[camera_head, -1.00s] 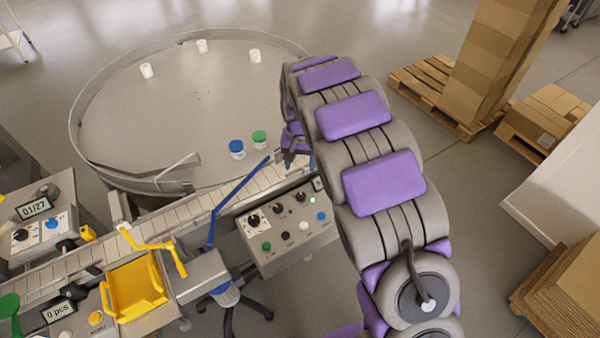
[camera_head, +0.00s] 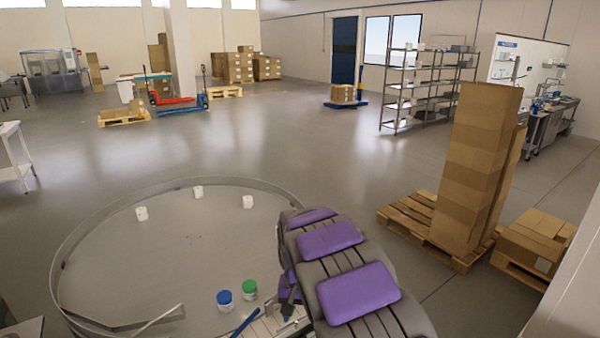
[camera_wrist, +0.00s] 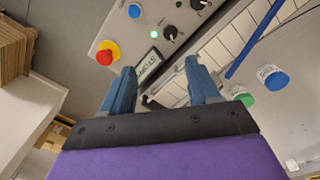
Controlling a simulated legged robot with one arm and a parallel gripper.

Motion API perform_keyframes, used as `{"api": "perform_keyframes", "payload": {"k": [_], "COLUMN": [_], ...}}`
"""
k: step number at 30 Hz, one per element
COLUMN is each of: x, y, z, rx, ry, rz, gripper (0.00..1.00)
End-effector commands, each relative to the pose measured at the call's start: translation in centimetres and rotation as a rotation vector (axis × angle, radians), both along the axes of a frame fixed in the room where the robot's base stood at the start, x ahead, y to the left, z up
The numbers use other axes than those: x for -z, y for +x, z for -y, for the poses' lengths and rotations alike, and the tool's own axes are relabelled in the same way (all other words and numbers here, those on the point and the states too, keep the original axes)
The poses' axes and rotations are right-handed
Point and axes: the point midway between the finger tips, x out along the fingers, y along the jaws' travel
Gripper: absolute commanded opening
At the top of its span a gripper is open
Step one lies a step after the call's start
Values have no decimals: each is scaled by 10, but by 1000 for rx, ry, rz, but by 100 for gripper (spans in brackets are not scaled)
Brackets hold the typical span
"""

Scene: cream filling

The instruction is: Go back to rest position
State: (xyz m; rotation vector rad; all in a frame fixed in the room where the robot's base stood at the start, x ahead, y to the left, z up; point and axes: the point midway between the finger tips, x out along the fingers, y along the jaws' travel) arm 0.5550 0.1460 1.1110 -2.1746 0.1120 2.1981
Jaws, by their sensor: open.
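My gripper shows in the wrist view (camera_wrist: 158,88) with its two blue-grey fingers apart and nothing between them. It hangs above the conveyor (camera_wrist: 235,40) and the edge of a control panel (camera_wrist: 150,30) with knobs, a small display and a red-and-yellow button. In the head view my purple and grey arm reaches in from the bottom right, its end at the right rim of the round table (camera_head: 70,240). The fingers are hard to make out there.
A blue-lidded jar (camera_head: 224,299) and a green-lidded jar (camera_head: 249,289) stand on the round table near the conveyor. Several white jars stand farther back. Stacked cartons (camera_head: 475,170) on a pallet stand to the right. The floor behind the table is open.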

Motion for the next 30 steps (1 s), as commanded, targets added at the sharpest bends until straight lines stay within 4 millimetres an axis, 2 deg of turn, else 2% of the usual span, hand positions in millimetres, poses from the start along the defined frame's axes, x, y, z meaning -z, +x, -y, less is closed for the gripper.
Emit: {"api": "perform_keyframes", "payload": {"k": [1,6,11,15,22,30], "x": [-11,-43,-64,-78,-90,-87], "y": [-9,-53,-100,-146,-225,-319], "z": [11,50,80,100,124,139], "rx": [8,24,30,31,12,-35], "ry": [-4,-16,-22,-20,-8,11], "rz": [3,-11,-34,-54,-86,-122], "gripper": [61,61,61,61,61,61]}}
